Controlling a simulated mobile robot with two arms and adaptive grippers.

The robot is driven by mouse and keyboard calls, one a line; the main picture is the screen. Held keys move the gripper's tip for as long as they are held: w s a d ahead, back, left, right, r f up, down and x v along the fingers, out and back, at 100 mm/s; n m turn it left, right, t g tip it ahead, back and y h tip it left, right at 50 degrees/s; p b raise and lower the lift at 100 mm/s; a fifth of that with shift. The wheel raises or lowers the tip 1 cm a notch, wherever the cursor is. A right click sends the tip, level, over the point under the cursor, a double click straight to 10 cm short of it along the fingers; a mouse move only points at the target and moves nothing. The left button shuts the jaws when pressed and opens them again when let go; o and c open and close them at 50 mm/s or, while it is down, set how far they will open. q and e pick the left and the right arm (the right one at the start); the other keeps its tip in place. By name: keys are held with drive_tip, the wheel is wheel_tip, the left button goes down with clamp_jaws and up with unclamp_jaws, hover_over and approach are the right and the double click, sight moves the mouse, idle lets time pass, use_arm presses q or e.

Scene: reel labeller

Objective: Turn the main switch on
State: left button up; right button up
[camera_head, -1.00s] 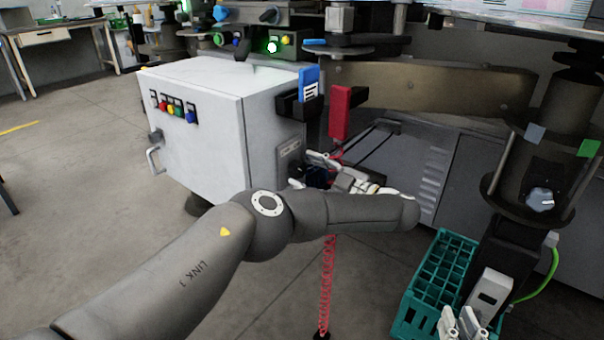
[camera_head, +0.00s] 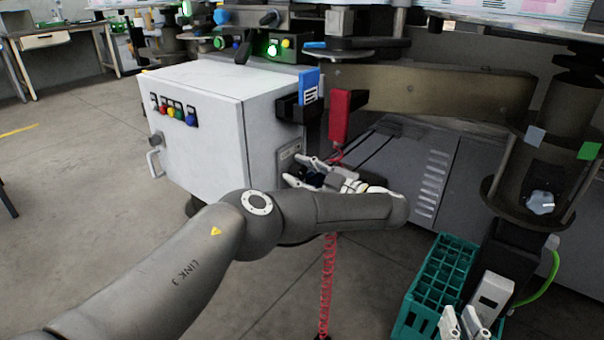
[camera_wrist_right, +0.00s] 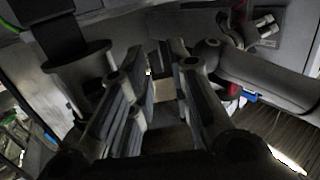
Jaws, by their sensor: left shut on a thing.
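My left gripper (camera_head: 299,172) is at the right side face of the white cabinet (camera_head: 205,140), just below a small grey plate (camera_head: 289,153) on that face. Its fingers point left at the face and are shut on a small part there. That part is mostly hidden by the fingers and is probably the main switch; its position cannot be made out. The left gripper also shows at the upper right of the right wrist view (camera_wrist_right: 264,30). My right gripper (camera_head: 464,326) is low at the right of the head view. In its wrist view its fingers (camera_wrist_right: 160,78) are apart and empty.
A teal crate (camera_head: 408,318) stands beside my right gripper. A red coiled cord (camera_head: 327,285) hangs below my left arm. The floor left of the cabinet is clear.

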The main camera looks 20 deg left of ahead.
drive_tip(key=shift+f, duration=0.1)
use_arm(q)
drive_tip(key=m+p, duration=0.2)
drive_tip(key=m, duration=0.3)
drive_tip(key=shift+r+m, duration=0.1)
drive_tip(key=shift+m, duration=0.3)
drive_tip(key=shift+w+m, duration=0.1)
drive_tip(key=shift+m, duration=1.7)
use_arm(e)
drive_tip(key=s+d+f+g+h, duration=0.25)
drive_tip(key=s+f+g, duration=0.3)
drive_tip(key=f, duration=0.35)
use_arm(q)
drive_tip(key=shift+m, duration=0.9)
drive_tip(key=m, duration=0.3)
drive_tip(key=shift+w+d+m, duration=0.1)
drive_tip(key=shift+m, duration=1.8)
use_arm(e)
drive_tip(key=shift+t+y, duration=0.65)
drive_tip(key=shift+t, duration=0.1)
drive_tip(key=shift+w+a+r, duration=0.25)
drive_tip(key=shift+w+r, duration=0.5)
drive_tip(key=shift+w, duration=0.1)
drive_tip(key=shift+w+a+r, duration=0.25)
drive_tip(key=shift+w+r, duration=0.45)
drive_tip(key=shift+w, duration=0.1)
drive_tip(key=shift+r, duration=0.1)
